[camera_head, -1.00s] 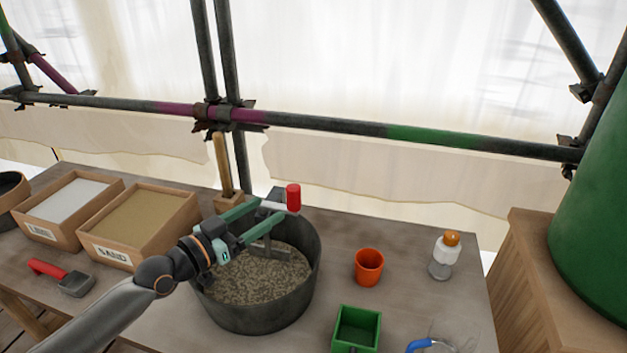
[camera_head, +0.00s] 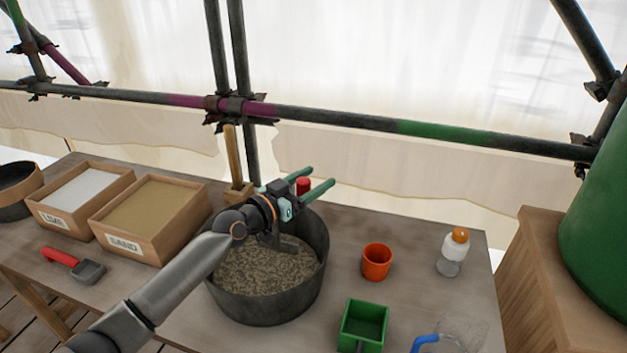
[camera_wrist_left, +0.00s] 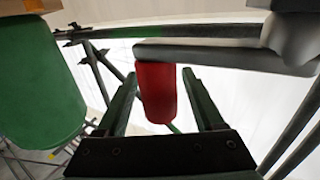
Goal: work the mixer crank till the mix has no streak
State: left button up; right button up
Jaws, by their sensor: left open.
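The mixer tub (camera_head: 270,303) is a dark round pan on the table, holding a grey, speckled mix (camera_head: 255,268). The crank's red handle (camera_head: 303,186) shows above the tub's far rim, partly hidden by my gripper. My left gripper (camera_head: 322,179) is open above the tub, with a finger on each side of the red handle. In the left wrist view the red handle (camera_wrist_left: 158,92) hangs from a grey crank arm (camera_wrist_left: 210,55) and stands between the open fingers, nearer the left one. My right gripper is in neither view. My left wrist hides part of the mix.
Lime (camera_head: 85,190) and sand (camera_head: 150,205) boxes stand left of the tub, with a red-handled scoop (camera_head: 75,265) in front. An orange cup (camera_head: 376,262), a green box (camera_head: 363,325), a capped bottle (camera_head: 452,253) and a clear jug (camera_head: 462,335) stand right. Scaffold poles (camera_head: 330,118) cross behind.

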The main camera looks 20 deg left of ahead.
pick_arm(q)
jog(key=shift+c, duration=0.3)
grip_shut()
dwell(0.3)
dwell(0.8)
